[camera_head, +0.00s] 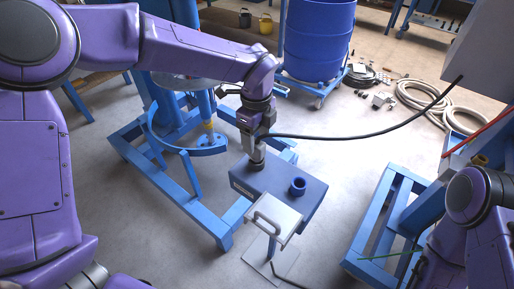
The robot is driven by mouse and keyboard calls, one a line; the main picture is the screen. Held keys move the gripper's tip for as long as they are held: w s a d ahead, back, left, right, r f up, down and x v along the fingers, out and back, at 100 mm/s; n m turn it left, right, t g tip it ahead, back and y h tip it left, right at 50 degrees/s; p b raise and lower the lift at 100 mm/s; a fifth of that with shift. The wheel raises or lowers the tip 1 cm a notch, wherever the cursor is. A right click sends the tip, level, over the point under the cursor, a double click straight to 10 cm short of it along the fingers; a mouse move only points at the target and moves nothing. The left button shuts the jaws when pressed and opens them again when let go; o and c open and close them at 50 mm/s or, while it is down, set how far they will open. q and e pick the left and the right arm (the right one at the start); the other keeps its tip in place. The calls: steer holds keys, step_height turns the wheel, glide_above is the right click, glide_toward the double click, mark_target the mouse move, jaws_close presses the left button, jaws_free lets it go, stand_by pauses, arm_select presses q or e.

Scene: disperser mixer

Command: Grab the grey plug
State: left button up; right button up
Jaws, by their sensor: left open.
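The grey plug (257,155) stands upright at the rear left of the blue-grey box (268,190). A black cable runs from near its upper end to the right. My left gripper (258,146) points down right over the plug. Its jaws are open around or just beside the upper part of the plug, which they partly hide. Whether the fingers touch it cannot be told. My right arm shows at the lower right edge, but its fingers do not show.
A blue socket (298,186) stands on the box's right part. A grey-lidded box with a handle (272,218) is in front. Blue frames (190,205) stand left and right. The black cable (370,133) crosses the space at right. A blue barrel (318,40) stands behind.

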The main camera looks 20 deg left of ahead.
mark_target(257, 143)
arm_select(q)
steer(key=f, duration=0.3)
steer(key=shift+w, duration=0.2)
steer(key=shift+f, duration=0.15)
steer(key=shift+s, duration=0.2)
arm_select(e)
steer(key=shift+r, duration=0.55)
arm_select(q)
steer(key=shift+w, duration=0.1)
steer(key=c, duration=1.1)
steer(key=shift+c, duration=0.2)
arm_select(e)
steer(key=shift+w, duration=0.1)
